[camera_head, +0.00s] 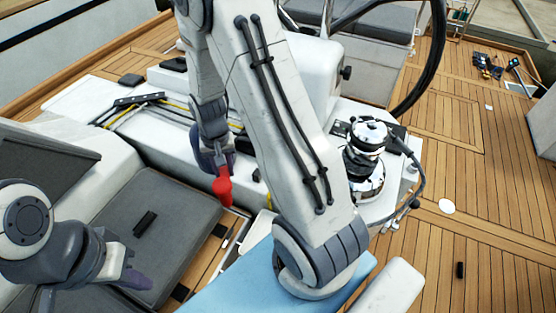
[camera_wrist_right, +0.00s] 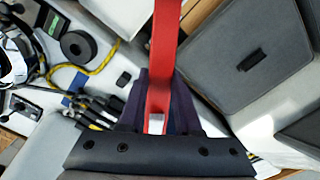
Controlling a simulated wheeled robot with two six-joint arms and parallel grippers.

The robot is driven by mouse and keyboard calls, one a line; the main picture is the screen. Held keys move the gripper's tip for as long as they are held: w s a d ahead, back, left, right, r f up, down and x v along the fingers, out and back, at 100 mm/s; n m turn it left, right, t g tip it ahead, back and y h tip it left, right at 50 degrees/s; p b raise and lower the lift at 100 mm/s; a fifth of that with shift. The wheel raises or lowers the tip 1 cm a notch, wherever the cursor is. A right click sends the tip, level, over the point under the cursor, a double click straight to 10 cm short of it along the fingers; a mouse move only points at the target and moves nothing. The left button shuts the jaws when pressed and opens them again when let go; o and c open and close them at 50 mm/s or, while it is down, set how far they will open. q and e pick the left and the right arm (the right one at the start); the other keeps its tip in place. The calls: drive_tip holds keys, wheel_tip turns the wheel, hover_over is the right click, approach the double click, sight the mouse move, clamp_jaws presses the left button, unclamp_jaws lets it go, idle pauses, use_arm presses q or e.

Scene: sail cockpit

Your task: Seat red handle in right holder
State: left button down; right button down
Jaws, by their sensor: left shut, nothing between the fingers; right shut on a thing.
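The red handle (camera_head: 223,190) hangs down from my right gripper (camera_head: 217,162) in the head view, above the edge between the white cockpit moulding and the grey seat. In the right wrist view the red handle (camera_wrist_right: 164,45) runs from between the dark purple fingers of my right gripper (camera_wrist_right: 162,100) up to the top edge. My right gripper is shut on it. My left gripper (camera_head: 132,279) is shut and empty, low over the grey seat at the left. I cannot make out the right holder for certain; my right arm covers the middle of the head view.
A chrome winch (camera_head: 368,150) stands right of my right arm. Lines and rope clutches (camera_head: 135,100) lie on the white moulding. Tools (camera_head: 490,66) lie on the far deck; much teak deck at right is clear.

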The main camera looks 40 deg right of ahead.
drive_tip(key=d+f+m+b, duration=0.3)
drive_tip(key=d+f+m, duration=0.2)
drive_tip(key=m, duration=0.3)
drive_tip(key=d+f+m+b, duration=0.3)
drive_tip(key=d+m, duration=0.3)
drive_tip(key=m, duration=0.3)
drive_tip(key=w+d+f+m+b, duration=0.1)
drive_tip(key=d+f+m+b, duration=0.3)
drive_tip(key=m, duration=0.4)
drive_tip(key=shift+d+f+t, duration=0.15)
drive_tip(key=shift+d+f, duration=0.3)
drive_tip(key=shift+f, duration=0.2)
drive_tip(key=shift+d+f+t, duration=0.15)
drive_tip(key=shift+d+f, duration=0.3)
drive_tip(key=shift+f, duration=0.2)
drive_tip(key=shift+w+a+p, duration=0.1)
drive_tip(key=shift+p, duration=0.25)
drive_tip(key=shift+f, duration=0.1)
drive_tip(key=shift+f, duration=0.25)
drive_tip(key=shift+f+b, duration=0.45)
drive_tip(key=shift+f, duration=0.5)
drive_tip(key=shift+f, duration=0.55)
